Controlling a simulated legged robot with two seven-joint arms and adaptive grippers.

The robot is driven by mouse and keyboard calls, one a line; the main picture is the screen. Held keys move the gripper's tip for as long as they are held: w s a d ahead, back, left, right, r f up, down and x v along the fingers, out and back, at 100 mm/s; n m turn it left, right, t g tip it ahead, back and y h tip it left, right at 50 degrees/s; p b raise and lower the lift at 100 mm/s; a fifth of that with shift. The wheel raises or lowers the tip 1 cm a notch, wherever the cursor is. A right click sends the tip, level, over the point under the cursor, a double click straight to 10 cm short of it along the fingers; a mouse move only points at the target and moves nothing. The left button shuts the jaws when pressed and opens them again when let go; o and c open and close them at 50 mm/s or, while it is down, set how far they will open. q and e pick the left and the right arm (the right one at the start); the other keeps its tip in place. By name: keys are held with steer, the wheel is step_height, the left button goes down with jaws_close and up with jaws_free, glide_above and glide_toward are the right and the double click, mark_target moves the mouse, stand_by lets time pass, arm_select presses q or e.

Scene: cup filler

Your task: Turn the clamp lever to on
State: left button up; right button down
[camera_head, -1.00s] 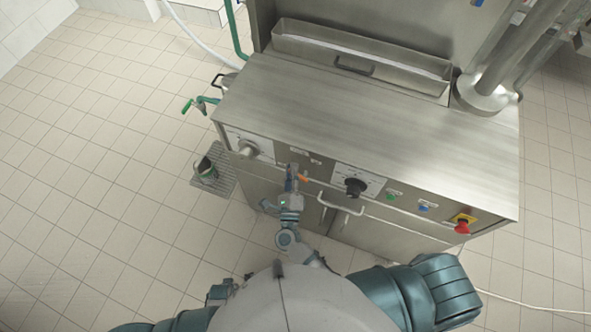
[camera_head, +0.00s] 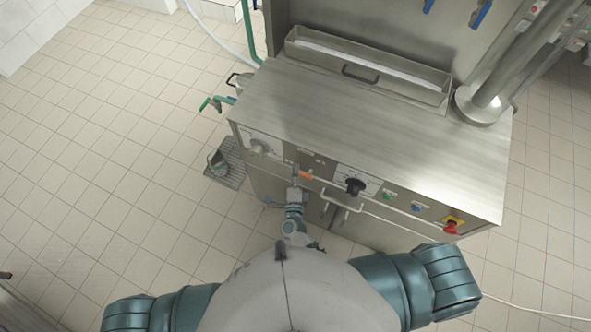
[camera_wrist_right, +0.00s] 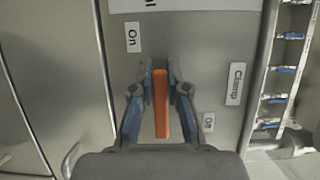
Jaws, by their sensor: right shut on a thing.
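The clamp lever (camera_head: 306,175) is a short orange bar on the machine's front panel. In the right wrist view the orange lever (camera_wrist_right: 161,104) lies lengthwise between the two fingers. My right gripper (camera_wrist_right: 160,72) is shut on it, one blue-grey finger on each side. In the head view the right gripper (camera_head: 297,176) is at the panel, left of the lever's orange end. A "Clamp" label (camera_wrist_right: 235,83) is right of the lever. An "On" label (camera_wrist_right: 132,37) is at upper left; another small label (camera_wrist_right: 208,122) is at lower right, hard to read. My left gripper is out of view.
A black knob (camera_head: 355,187) and a bar handle (camera_head: 341,200) are right of the gripper. A pale knob (camera_head: 259,146) is to the left. A red emergency button (camera_head: 451,228) is at the far right. A cup stands on a grated tray (camera_head: 232,178).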

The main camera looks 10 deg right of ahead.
steer(key=shift+f, duration=0.1)
stand_by(0.3)
steer(key=c, duration=1.1)
jaws_free()
steer(key=shift+c, duration=0.2)
steer(key=shift+w, duration=0.15)
steer(key=shift+a, duration=0.1)
steer(key=v, duration=0.8)
